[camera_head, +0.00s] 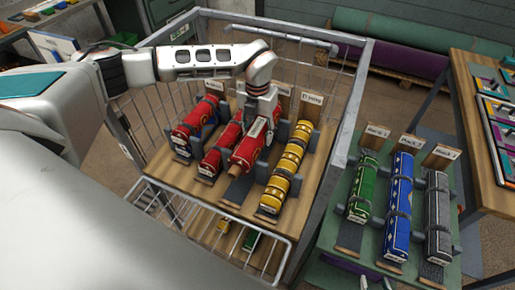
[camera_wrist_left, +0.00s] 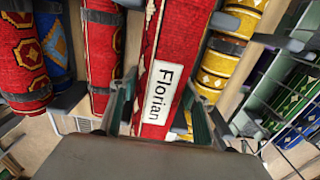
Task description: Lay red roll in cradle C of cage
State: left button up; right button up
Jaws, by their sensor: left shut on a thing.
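My left gripper (camera_head: 258,122) is shut on a red roll (camera_head: 247,151) with a white label reading "Florian" in the left wrist view (camera_wrist_left: 162,92). The roll lies lengthwise over the third cradle from the left, above a dark strip (camera_head: 238,190) in the cage (camera_head: 352,112). I cannot tell whether it touches the cradle. A second red roll (camera_head: 221,150) lies close on its left, and a yellow roll (camera_head: 286,170) lies on its right. The cradle's own letter is hidden behind my arm. My right gripper is not in view.
Another red roll (camera_head: 198,122) lies at the cage's left. A green rack (camera_head: 343,238) at right holds a green roll (camera_head: 363,185), a blue roll (camera_head: 399,200) and a grey roll (camera_head: 437,212). A wooden table (camera_head: 470,125) stands further right. The cage has wire sides.

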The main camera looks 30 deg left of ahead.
aim_at(257, 127)
pick_arm(q)
jog(key=shift+w+f, duration=0.1)
jog(key=shift+f, duration=3.6)
jog(key=shift+f, duration=0.1)
jog(key=o, duration=1.6)
jog(key=shift+f, duration=0.1)
notch_tip(257, 127, up, 12)
jog(key=shift+r, duration=0.15)
